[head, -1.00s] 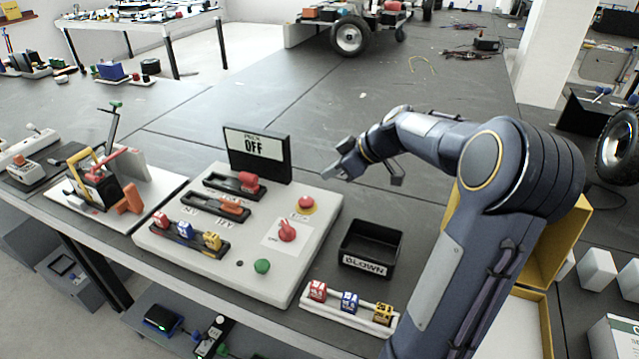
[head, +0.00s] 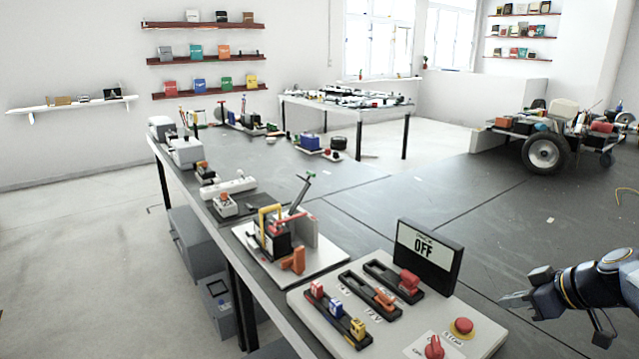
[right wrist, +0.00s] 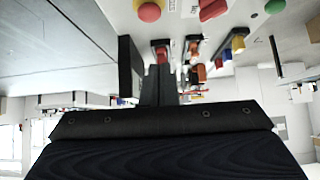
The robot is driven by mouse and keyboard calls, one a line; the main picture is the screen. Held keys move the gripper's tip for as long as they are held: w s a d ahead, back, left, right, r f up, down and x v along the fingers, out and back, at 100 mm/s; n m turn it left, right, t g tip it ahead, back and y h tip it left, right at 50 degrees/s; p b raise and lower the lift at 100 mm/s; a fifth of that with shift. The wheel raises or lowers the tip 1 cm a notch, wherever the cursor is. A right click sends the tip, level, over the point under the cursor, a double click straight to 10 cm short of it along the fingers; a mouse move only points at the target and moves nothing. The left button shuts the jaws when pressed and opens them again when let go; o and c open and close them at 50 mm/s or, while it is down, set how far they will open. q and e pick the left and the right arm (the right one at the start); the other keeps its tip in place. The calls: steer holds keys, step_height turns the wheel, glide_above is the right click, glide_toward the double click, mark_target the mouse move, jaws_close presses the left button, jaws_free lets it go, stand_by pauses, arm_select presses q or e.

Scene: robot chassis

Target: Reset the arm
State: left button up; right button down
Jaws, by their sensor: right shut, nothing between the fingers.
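My right gripper (head: 516,299) comes in from the right edge of the head view, shut and empty. In the right wrist view the dark closed fingers (right wrist: 159,86) point toward the panel's switches. The panel carries a red emergency button (head: 463,326), a red rotary knob (head: 434,347) and sliders with red and orange handles. My left gripper is out of view.
Beside the panel is a white board (head: 325,258) with a yellow-and-red lever device. A white power strip (head: 228,188) and small boxes line the bench's left edge. The dark bench top (head: 345,180) behind is mostly clear. A wheeled vehicle (head: 545,154) stands at far right.

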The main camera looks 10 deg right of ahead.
steer(key=s+a+r+m+g+p, duration=0.1)
steer(key=s+a+r+p, duration=0.1)
steer(key=s+a, duration=0.45)
steer(key=s+a+r+m+g+p, duration=0.1)
steer(key=s+a+r+m, duration=0.15)
steer(key=a, duration=0.65)
steer(key=s+a+f+m+p, duration=0.3)
steer(key=s+a, duration=0.5)
steer(key=s, duration=0.4)
steer(key=shift+s+a+f, duration=0.15)
steer(key=shift+a+f, duration=0.1)
steer(key=shift+f, duration=0.15)
